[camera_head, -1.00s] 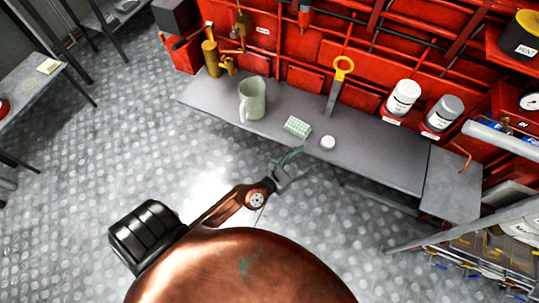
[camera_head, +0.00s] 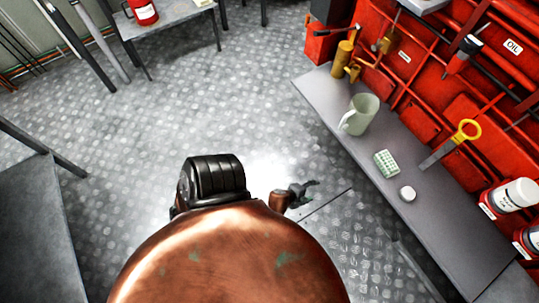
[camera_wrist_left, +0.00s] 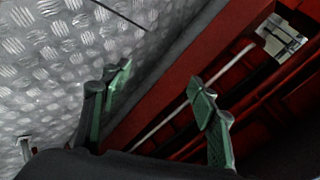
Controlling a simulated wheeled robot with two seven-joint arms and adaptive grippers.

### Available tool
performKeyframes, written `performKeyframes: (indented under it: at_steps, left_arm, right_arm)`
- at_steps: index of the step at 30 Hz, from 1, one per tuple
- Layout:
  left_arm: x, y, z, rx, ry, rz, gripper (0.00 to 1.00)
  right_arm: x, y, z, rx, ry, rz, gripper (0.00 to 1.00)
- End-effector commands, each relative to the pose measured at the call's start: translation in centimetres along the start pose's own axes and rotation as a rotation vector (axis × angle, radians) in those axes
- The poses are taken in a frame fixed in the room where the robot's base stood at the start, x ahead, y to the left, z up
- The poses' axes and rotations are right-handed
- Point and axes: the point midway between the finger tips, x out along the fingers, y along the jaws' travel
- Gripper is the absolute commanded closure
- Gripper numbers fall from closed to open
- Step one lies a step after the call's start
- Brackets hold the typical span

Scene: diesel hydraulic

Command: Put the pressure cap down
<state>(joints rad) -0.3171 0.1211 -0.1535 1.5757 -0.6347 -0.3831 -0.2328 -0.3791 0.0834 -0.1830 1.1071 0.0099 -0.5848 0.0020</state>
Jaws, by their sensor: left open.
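A small white round piece (camera_head: 407,193), which may be the pressure cap, lies flat on the grey bench (camera_head: 440,235). It is beside a pale green gridded block (camera_head: 387,163). My left gripper (camera_head: 312,190) is over the floor, left of the bench and apart from the white piece. In the left wrist view its two green-padded fingers (camera_wrist_left: 162,100) are spread wide with nothing between them. That view shows floor plating and a red panel behind the fingers, and no cap. My right gripper is out of view.
A green mug (camera_head: 361,113) and a yellow-handled scraper (camera_head: 452,145) are on or by the bench. A red wall rack (camera_head: 470,90) with bottles (camera_head: 508,195) stands behind it. Tables stand at the back left (camera_head: 170,22) and left (camera_head: 35,230). Floor between is clear.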

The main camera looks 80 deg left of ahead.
Motion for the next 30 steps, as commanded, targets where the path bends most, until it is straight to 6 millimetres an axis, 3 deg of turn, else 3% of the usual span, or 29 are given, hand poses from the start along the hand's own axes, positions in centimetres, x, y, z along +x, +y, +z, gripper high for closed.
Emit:
performKeyframes:
  at_steps: [1,6,9,13,15,19,30]
  left_arm:
    - [0.3,4.2,3.1,-0.077,-0.058,0.079,0.45]
    - [-1.4,17.6,12.3,-0.357,-0.276,0.313,0.45]
    - [-4.0,24.6,16.7,-0.501,-0.407,0.421,0.45]
    - [-7.5,31.0,20.3,-0.640,-0.544,0.514,0.45]
    - [-8.9,33.1,21.4,-0.688,-0.594,0.545,0.45]
    - [-10.2,34.9,22.4,-0.730,-0.638,0.569,0.45]
    - [-10.6,34.7,22.3,-0.733,-0.636,0.568,0.45]
  right_arm:
    - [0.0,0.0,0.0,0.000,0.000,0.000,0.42]
    - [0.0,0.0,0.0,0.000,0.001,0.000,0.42]
    - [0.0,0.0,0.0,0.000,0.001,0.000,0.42]
    - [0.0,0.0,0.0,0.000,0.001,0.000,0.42]
    - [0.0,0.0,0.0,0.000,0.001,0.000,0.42]
    - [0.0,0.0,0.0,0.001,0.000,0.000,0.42]
    - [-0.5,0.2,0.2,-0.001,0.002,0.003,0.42]
